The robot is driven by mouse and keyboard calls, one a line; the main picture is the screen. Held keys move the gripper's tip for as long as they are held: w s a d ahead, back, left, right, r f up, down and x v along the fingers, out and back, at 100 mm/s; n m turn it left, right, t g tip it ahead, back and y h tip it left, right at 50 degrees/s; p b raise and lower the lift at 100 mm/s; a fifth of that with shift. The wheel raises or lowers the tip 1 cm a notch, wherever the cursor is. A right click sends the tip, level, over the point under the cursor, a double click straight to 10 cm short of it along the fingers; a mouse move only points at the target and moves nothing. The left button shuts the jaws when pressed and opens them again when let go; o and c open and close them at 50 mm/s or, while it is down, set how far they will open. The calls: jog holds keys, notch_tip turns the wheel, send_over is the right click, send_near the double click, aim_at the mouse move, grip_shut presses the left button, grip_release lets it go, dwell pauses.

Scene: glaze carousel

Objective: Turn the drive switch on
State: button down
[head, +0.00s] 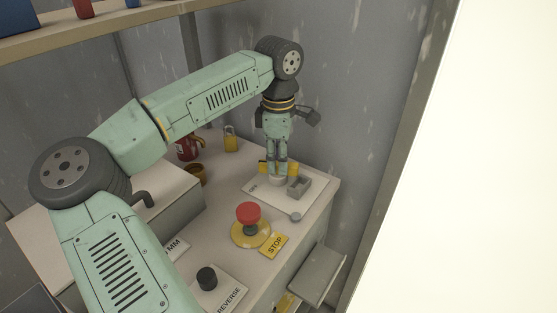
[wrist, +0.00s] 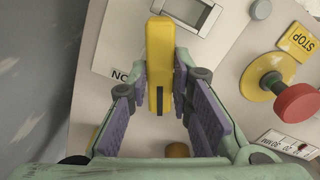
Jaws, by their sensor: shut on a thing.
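The drive switch has a yellow handle (wrist: 160,45) on a pale plate (head: 262,203). In the head view only bits of the yellow handle (head: 264,168) show either side of the fingers. My gripper (head: 278,174) points down over the plate. In the wrist view my gripper (wrist: 163,80) has its pads on both sides of the handle, shut on it. An OFF label (head: 253,188) shows on the plate in the head view. An ON label (wrist: 121,75) shows upside down beside the handle in the wrist view. The handle's base is partly hidden.
A grey bracket (head: 299,187) sits on the plate beside the switch. A red stop button (head: 248,213) on a yellow base and a STOP tag (head: 274,245) are nearby. A black knob (head: 207,279), a padlock (head: 231,138) and the wall are close.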

jog(key=m, duration=0.4)
jog(key=shift+m, duration=0.4)
dwell(0.4)
jog(key=c, duration=1.4)
grip_release()
jog(key=shift+c, duration=0.2)
notch_tip(320, 180, up, 12)
